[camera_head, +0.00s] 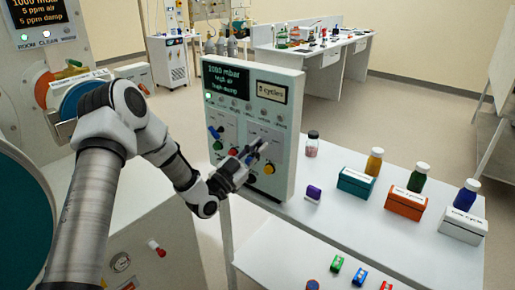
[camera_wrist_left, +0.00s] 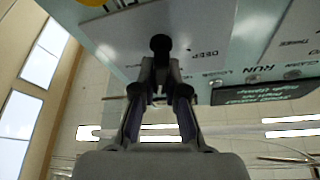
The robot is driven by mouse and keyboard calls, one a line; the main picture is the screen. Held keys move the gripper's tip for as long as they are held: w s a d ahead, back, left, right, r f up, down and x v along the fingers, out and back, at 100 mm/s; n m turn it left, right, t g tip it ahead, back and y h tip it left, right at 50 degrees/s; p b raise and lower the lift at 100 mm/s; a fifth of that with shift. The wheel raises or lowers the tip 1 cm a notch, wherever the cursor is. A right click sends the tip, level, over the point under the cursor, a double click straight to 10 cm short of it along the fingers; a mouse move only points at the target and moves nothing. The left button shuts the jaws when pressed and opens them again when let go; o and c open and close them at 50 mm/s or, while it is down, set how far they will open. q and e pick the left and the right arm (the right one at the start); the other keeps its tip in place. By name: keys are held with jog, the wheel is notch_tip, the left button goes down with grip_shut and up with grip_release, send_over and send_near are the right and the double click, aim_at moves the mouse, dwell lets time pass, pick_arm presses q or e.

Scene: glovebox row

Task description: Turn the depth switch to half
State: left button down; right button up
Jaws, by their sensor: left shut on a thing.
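The control panel (camera_head: 252,122) stands upright at the back left of the white bench, with a dark screen and a "0 cycles" display. My left gripper (camera_head: 252,156) reaches its front from the left, above a yellow knob (camera_head: 269,169). In the left wrist view my left gripper (camera_wrist_left: 160,82) is closed around a small black switch (camera_wrist_left: 160,43), whose head shows past the fingertips. The word "DEEP" (camera_wrist_left: 203,52) is printed beside this switch. The switch's exact setting is unclear. In the head view the gripper hides most of it. My right gripper is not in view.
Blue and green controls (camera_head: 215,134) sit on the panel left of my gripper. Another white machine with dials stands at the left.

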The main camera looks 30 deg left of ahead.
pick_arm(q)
jog(key=shift+f+n+y+b, duration=0.1)
jog(key=shift+n+y+b, duration=0.4)
jog(key=shift+n+b, duration=0.35)
jog(key=n+y+b, duration=0.1)
jog(key=n, duration=0.1)
jog(key=n+y+b, duration=0.1)
jog(key=n+b, duration=0.1)
jog(key=shift+a+n+t, duration=0.2)
jog(key=shift+n+t, duration=0.05)
jog(key=shift+t, duration=0.15)
jog(key=n+y+b, duration=0.1)
jog(key=n+y, duration=0.1)
jog(key=n, duration=0.1)
jog(key=shift+a+n+b, duration=0.15)
jog(key=shift+n+b, duration=0.15)
jog(key=shift+b, duration=0.05)
jog(key=shift+a+n+g+y+b, duration=0.15)
jog(key=shift+n+g+y+b, duration=0.35)
jog(key=shift+n+y, duration=0.75)
jog(key=shift+n+h, duration=0.35)
jog(key=shift+n, duration=0.2)
jog(key=c, duration=1.2)
grip_release()
